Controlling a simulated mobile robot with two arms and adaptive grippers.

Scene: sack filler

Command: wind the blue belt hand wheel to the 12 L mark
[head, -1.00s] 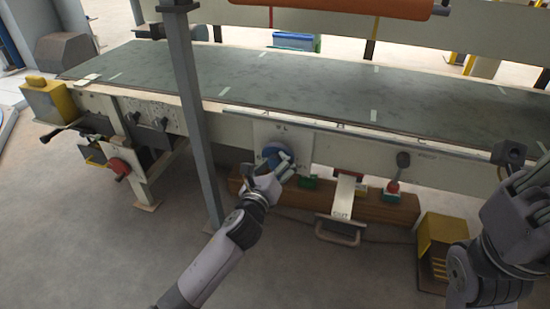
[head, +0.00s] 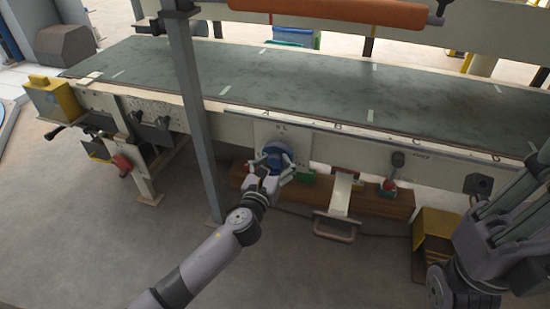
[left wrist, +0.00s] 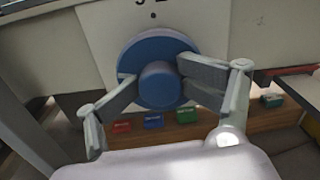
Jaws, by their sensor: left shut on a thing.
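The blue hand wheel (head: 280,148) is on a pale plate (head: 264,132) on the front side of the belt frame. My left gripper (head: 274,164) reaches up to it from below left and is shut on it. In the left wrist view the two fingers (left wrist: 158,84) sit on either side of the round hub (left wrist: 160,82), in front of the wheel's blue disc (left wrist: 150,48). A mark ending in L shows above the wheel, but its number is too small and cut off to read. My right gripper (head: 505,195) is at the right edge, away from the wheel; its fingers are unclear.
The grey belt (head: 320,85) runs above the wheel. A grey post (head: 193,110) stands left of my left arm.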

